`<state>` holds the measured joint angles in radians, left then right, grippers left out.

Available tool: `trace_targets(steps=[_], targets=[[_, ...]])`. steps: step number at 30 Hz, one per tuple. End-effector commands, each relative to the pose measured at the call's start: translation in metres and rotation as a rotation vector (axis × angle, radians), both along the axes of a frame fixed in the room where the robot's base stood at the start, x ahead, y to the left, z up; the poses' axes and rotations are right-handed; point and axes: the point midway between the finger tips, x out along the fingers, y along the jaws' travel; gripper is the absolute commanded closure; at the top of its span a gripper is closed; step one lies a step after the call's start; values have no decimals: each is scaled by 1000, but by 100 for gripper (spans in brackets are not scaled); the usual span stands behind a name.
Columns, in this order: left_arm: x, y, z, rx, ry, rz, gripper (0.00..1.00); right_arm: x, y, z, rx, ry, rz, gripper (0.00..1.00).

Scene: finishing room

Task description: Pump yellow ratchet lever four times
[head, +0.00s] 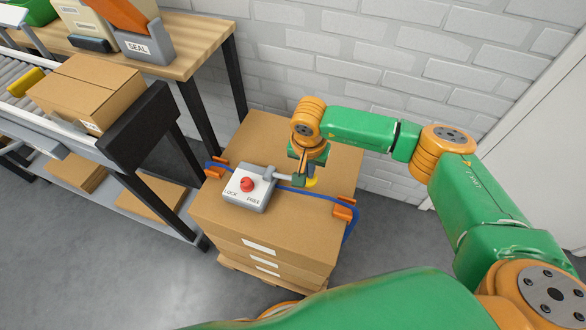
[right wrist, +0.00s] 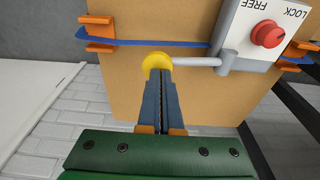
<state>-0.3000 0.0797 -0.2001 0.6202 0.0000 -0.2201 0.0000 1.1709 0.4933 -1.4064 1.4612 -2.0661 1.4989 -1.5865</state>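The ratchet box (head: 248,189) is a pale grey unit on top of the carton stack, with a red knob (head: 247,184) between the words LOCK and FREE. A grey lever (right wrist: 195,62) sticks out from its side and ends in a round yellow knob (right wrist: 154,62), which also shows in the head view (head: 312,183). My right gripper (right wrist: 158,80) has its dark fingers together, with only a thin line between them. Their tips overlap the yellow knob in the wrist view; I cannot tell whether they touch it. My left gripper is out of view.
A blue strap (head: 322,193) runs across the carton stack (head: 265,225) through orange corner guards (head: 344,211). A roller conveyor with a carton (head: 95,90) and a wooden bench (head: 195,45) stand left. A brick wall is close behind. Floor is clear in front.

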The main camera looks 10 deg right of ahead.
Motion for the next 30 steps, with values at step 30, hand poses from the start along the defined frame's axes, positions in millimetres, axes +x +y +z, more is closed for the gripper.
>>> trace_targets(steps=[30], targets=[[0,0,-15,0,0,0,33,-5,-7,-16,-2,1,-1,100]])
